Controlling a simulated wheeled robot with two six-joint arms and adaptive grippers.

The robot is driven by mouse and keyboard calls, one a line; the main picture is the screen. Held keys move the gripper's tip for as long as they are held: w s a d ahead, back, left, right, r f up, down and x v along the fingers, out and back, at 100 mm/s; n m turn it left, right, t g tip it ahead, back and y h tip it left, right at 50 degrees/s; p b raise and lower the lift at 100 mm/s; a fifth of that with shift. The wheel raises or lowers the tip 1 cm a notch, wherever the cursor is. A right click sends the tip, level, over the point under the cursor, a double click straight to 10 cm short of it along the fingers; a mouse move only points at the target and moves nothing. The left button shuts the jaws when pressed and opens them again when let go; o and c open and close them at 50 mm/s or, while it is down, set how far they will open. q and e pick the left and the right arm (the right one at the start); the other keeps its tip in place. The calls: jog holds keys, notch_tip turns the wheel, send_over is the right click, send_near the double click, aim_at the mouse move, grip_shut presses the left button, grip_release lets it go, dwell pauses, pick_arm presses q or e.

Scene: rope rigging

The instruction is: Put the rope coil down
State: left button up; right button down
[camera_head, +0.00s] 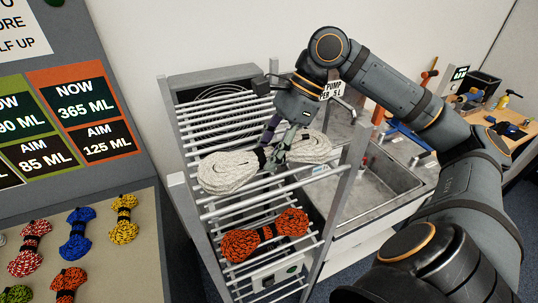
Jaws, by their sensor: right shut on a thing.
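A white rope coil (228,171) with a dark band at its middle is at the upper bars of the grey metal rack (180,200). My right gripper (272,158) reaches down from above and is shut on the coil's middle. Its fingers hide part of the band. I cannot tell whether the coil rests on the bars or hangs just above them. An orange rope coil (262,236) with a dark band lies on the rack's bars nearer to me. My left gripper is not in view.
A metal sink (375,190) stands right of the rack. At the left, a board (135,215) carries several small coloured coils, below panels with ML figures. Several bars between the white and orange coils are bare. A wooden bench (510,128) with tools is at the far right.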

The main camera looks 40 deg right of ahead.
jog(key=shift+f, duration=0.1)
jog(key=c, duration=0.8)
grip_release()
jog(key=shift+s, duration=0.1)
jog(key=shift+o, duration=0.2)
jog(key=shift+r, duration=0.2)
jog(key=p+v, duration=0.3)
jog(key=v, duration=0.9)
